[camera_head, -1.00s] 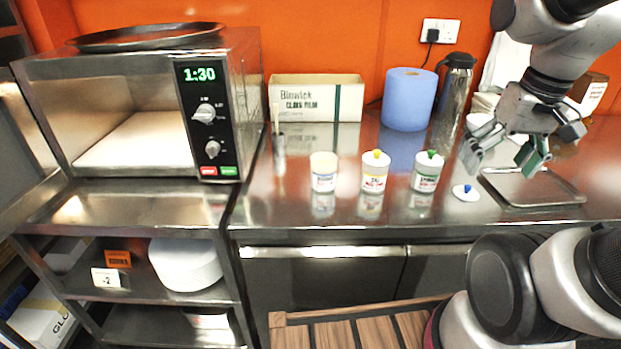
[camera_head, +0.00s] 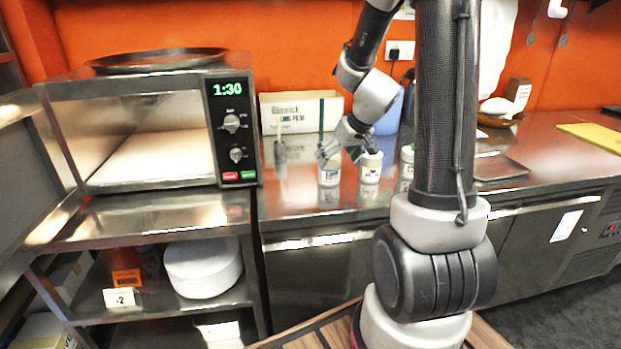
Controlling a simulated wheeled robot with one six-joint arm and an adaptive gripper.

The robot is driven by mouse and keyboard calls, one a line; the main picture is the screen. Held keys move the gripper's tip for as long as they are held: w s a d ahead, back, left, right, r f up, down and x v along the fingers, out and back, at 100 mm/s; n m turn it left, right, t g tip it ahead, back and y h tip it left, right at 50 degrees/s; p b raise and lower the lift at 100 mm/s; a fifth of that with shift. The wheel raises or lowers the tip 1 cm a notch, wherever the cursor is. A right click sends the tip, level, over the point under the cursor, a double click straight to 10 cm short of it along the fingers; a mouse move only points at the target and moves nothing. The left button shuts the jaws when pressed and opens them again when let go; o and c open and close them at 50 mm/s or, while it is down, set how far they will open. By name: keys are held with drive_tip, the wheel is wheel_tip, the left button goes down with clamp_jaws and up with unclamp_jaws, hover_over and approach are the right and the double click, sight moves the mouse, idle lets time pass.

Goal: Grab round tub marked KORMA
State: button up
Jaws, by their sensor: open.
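Three small white tubs stand in a row on the steel counter. The left tub (camera_head: 329,172) has a blue label, the middle tub (camera_head: 370,170) stands close to its right, and the right tub (camera_head: 406,160) is partly hidden behind my arm. The lettering is too small to read, so I cannot tell which is marked KORMA. My gripper (camera_head: 341,154) is open, its fingers pointing down around the top of the left tub and near the middle one. It hides the left tub's top. I cannot tell whether it touches either tub.
A microwave (camera_head: 238,130) stands left of the counter, with a cling film box (camera_head: 285,112) behind the tubs. A blue paper roll (camera_head: 388,122) is partly hidden by my arm. A metal tray (camera_head: 500,168) lies to the right. The counter's front left is clear.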

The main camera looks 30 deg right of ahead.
sight(329, 167)
drive_tip(key=shift+n, duration=0.7)
drive_tip(key=x, duration=0.5)
drive_tip(key=d+x, duration=0.1)
drive_tip(key=x, duration=0.2)
drive_tip(key=shift+w+r, duration=0.2)
drive_tip(key=shift+w, duration=0.2)
drive_tip(key=c, duration=1.3)
drive_tip(key=shift+r+h, duration=0.1)
drive_tip(key=shift+h, duration=0.2)
